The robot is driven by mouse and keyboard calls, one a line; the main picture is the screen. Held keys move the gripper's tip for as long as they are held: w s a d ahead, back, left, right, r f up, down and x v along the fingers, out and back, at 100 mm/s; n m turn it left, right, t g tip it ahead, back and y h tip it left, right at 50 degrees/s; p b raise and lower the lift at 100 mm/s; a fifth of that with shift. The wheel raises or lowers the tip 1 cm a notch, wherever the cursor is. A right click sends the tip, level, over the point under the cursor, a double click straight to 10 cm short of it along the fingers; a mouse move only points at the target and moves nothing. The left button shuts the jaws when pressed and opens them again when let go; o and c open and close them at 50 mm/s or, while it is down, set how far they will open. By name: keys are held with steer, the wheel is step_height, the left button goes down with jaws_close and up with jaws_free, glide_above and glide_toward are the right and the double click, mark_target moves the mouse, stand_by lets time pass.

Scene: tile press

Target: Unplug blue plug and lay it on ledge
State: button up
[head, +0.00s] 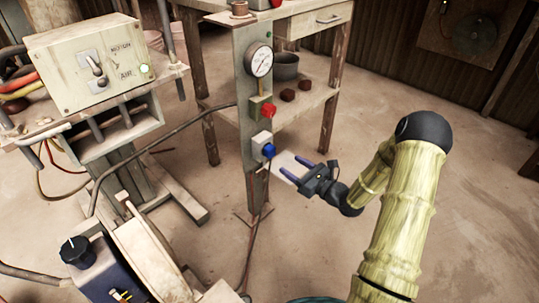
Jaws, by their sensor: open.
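The blue plug (269,150) sits in a pale socket box (261,139) on the front of a grey upright post. A dark cable runs down from near the plug. My gripper (290,164) is open and empty, to the right of and slightly below the blue plug, with its two dark blue fingers pointing left toward the post. The fingers appear apart from the plug. A pale flat plate (285,158), which looks like the ledge, shows beside the post around my fingers. My gripper hides part of it, and I cannot tell how it is fixed.
A red plug (268,110) sits in a yellowish socket box above the blue one, below a round gauge (259,61). A wooden table (318,102) stands behind. A switch box (100,62) is at left. The floor at right is clear.

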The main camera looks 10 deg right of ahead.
mark_target(273, 153)
steer(key=shift+w, duration=0.1)
steer(key=shift+b+x, duration=0.35)
steer(key=shift+x, duration=4.1)
steer(key=shift+p, duration=0.55)
steer(key=shift+c, duration=0.2)
jaws_close()
steer(key=p+v, duration=0.1)
steer(key=v, duration=0.5)
steer(key=shift+p, duration=0.4)
